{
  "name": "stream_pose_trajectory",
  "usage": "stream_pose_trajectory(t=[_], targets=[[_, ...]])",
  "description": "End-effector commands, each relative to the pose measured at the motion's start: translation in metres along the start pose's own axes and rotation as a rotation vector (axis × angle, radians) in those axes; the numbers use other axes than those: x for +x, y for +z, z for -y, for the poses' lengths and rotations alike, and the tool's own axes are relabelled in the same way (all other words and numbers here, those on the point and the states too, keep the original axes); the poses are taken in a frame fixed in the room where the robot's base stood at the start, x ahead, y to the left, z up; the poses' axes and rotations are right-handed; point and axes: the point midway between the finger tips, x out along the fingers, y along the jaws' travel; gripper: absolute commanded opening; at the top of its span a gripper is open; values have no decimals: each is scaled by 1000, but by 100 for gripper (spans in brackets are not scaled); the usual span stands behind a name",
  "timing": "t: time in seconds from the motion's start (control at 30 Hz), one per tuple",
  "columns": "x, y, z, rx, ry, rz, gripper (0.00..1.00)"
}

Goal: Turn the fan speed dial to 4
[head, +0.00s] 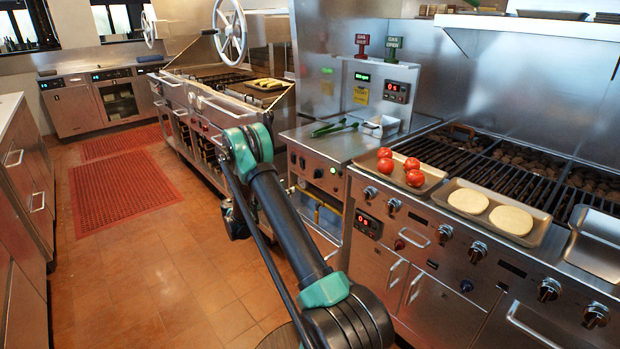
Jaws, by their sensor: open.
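No dial in the head view carries a label I can read, so I cannot tell which one is the fan speed dial or its setting. Larger silver-and-black knobs (445,233) line the grill front. My arm rises from the bottom centre to a bent teal joint at mid-picture, left of the control panel. A dark and teal part of it shows lower behind the arm. I cannot make out my gripper's fingers; they seem hidden behind the arm.
A tray of tomatoes (431,178) and a tray with two pale discs (539,238) lie on the grill front. Green tongs (333,128) lie on the steel counter. Red mats (125,193) cover part of the open floor at left.

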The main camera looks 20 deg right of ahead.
Motion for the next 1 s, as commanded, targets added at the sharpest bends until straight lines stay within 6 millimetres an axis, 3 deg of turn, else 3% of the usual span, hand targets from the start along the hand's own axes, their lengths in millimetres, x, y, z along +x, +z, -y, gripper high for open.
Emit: stream_pose_trajectory(t=[0.6,0.8,1.0], targets=[[121,0,1,2,-2,-2,54],[147,0,0,2,-1,-2,54],[157,0,0,2,0,-2,54]])
